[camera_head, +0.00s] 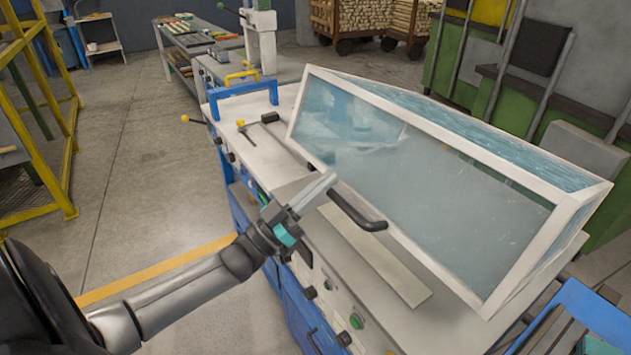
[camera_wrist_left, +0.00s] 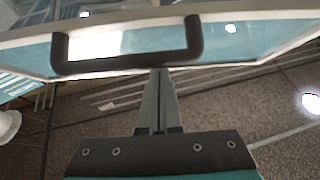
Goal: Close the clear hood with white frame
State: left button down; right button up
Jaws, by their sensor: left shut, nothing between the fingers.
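The clear hood with white frame (camera_head: 400,233) sits tilted over the grey-topped machine bench, with its front lower edge raised above the bench top. Its black bar handle (camera_head: 357,212) sticks out from the front edge. In the left wrist view the handle (camera_wrist_left: 128,65) spans the upper part, with the hood's pale frame behind it. My left gripper (camera_head: 330,180) is shut and empty, its fingertips close to the handle's left end. In the wrist view the shut fingertips (camera_wrist_left: 158,75) lie just below the handle's bar; whether they touch it I cannot tell. My right gripper is not in view.
A yellow rack (camera_head: 40,130) stands left; the floor between is clear.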

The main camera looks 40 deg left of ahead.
pick_arm(q)
jog(key=shift+s+a+f, duration=0.1)
jog(key=shift+s+f, duration=0.05)
jog(key=shift+f, duration=0.55)
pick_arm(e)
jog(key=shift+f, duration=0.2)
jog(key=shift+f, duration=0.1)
